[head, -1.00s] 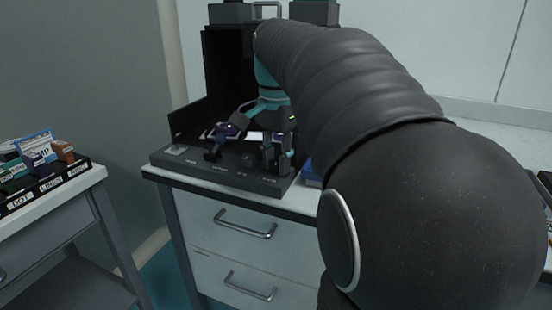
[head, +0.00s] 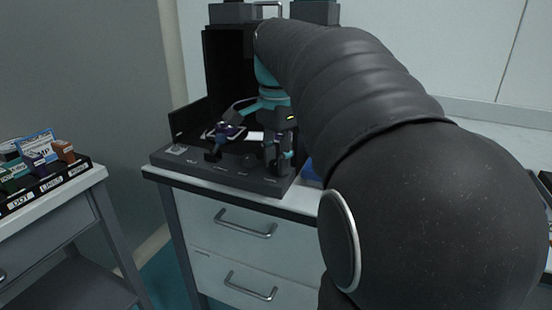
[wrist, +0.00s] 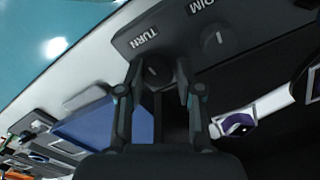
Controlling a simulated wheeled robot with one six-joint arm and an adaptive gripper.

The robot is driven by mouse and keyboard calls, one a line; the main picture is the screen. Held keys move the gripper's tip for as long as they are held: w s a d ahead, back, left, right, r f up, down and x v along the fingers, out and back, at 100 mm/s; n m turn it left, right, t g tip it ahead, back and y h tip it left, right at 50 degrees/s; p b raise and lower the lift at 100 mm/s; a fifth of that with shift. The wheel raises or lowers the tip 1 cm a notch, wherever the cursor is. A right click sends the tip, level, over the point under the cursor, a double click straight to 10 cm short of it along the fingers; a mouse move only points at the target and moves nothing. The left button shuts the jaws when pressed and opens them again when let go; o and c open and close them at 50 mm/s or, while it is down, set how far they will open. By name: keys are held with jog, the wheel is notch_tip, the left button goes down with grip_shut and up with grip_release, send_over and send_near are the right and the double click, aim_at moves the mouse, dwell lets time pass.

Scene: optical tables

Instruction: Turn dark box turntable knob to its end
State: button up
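The dark box (head: 205,172) stands open on the white drawer cabinet, with a row of labelled controls along its front ledge. In the wrist view the turntable knob (wrist: 157,73), a dark round knob beside the word TURN, lies between the two fingertips of my gripper (wrist: 158,78). The fingertips are closed in on its two sides. In the head view my gripper (head: 279,160) points down at the right end of the ledge and hides this knob. A purple piece on a white strip (wrist: 238,123) lies inside the box.
Beside the turntable knob is a second knob (wrist: 215,42) labelled DIM. A blue item (head: 312,172) lies just right of the box. On the left, a separate table holds a tray (head: 45,187) of small labelled boxes.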

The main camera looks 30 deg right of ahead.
jog(key=shift+o, duration=1.1)
jog(key=shift+r, duration=0.1)
notch_tip(320, 180, up, 12)
